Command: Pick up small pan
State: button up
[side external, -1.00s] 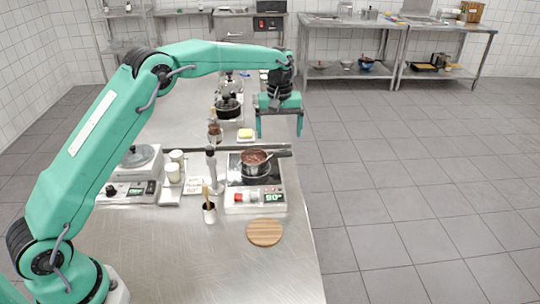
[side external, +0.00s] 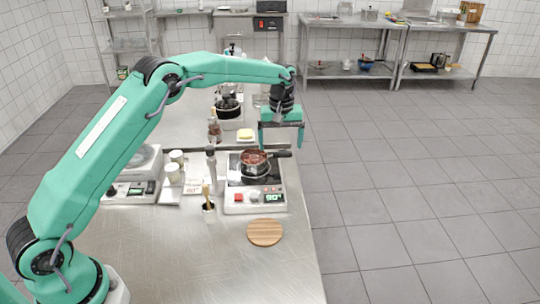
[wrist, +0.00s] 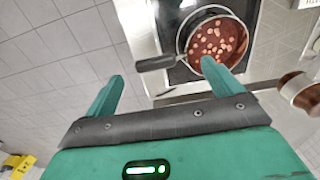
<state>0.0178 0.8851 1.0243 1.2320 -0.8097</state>
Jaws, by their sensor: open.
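The small pan (side external: 255,170) stands on the hot plate (side external: 238,207), holding red sauce with pale round pieces. Its dark handle (side external: 281,154) points right in the side view. The handle also shows in the wrist view (wrist: 155,62), pointing left from the pan. My gripper (side external: 281,147) is open and empty, fingers down, just above the handle. In the wrist view my gripper (wrist: 163,75) has its two fingertips on either side of the handle's direction, one overlapping the pan's rim in the picture. I cannot tell how much height separates the fingertips from the handle.
A round wooden board (side external: 265,232) lies in front. A yellow block on a dish (side external: 246,135) sits behind. The counter's right edge is close to the handle.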

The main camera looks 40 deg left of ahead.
aim_at(281, 152)
jog(key=shift+f, duration=2.5)
jog(key=c, duration=1)
jog(key=shift+r, duration=0.25)
jog(key=shift+r, duration=0.6)
jog(key=shift+c, duration=0.4)
jog(key=r, duration=0.3)
jog(key=shift+d, duration=0.2)
jog(key=s+d+r, duration=0.6)
jog(key=d, duration=0.3)
jog(key=shift+d+r, duration=0.2)
jog(key=shift+d, duration=0.1)
jog(key=shift+s, duration=0.1)
